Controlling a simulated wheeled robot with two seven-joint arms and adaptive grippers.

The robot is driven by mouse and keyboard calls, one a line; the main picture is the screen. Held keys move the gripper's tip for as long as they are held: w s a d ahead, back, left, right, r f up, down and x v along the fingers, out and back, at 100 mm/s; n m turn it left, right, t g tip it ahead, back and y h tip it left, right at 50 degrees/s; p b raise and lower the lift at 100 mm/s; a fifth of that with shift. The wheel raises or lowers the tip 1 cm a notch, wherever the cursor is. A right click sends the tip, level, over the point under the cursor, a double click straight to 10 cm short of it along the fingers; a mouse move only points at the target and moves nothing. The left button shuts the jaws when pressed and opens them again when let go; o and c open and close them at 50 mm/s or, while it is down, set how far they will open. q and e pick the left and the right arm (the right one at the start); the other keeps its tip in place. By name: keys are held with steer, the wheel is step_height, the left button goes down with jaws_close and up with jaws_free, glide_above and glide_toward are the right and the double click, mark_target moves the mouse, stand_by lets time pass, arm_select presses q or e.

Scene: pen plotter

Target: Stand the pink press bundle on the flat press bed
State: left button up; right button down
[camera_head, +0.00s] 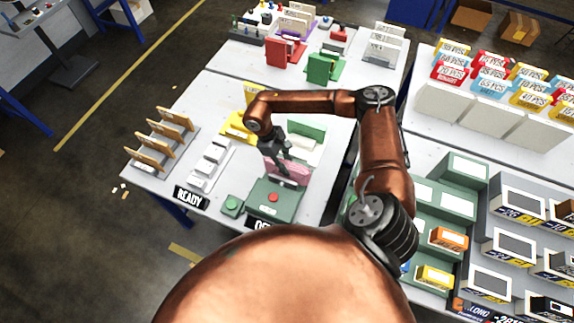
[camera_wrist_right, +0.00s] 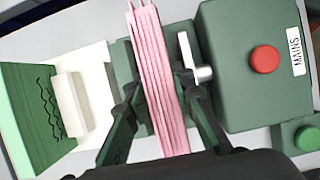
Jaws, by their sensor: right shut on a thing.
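The pink press bundle (camera_head: 287,169), a stack of thin pink sheets, also shows in the right wrist view (camera_wrist_right: 156,60). My right gripper (camera_head: 282,163) is shut on it from above, with one dark finger on each side in the right wrist view (camera_wrist_right: 158,100). The bundle stands on edge, just behind the green machine box (camera_head: 268,212) with its red button (camera_wrist_right: 265,60). A dark green surface (camera_wrist_right: 122,62), possibly the flat press bed, lies below the bundle, partly hidden by it and the fingers. I cannot tell whether they touch. My left gripper is not in view.
A green upright plate (camera_head: 308,127) with a white block (camera_wrist_right: 73,104) stands behind the bundle. A silver peg (camera_wrist_right: 203,73) sits close to one finger. A green button box (camera_head: 231,205), white stands (camera_head: 208,165) and a wooden rack (camera_head: 160,140) are to the left.

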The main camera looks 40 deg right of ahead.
steer(key=c, duration=1.7)
jaws_free()
steer(key=shift+o, duration=0.2)
steer(key=b+v, duration=0.1)
steer(key=v, duration=1.1)
steer(key=shift+r, duration=0.1)
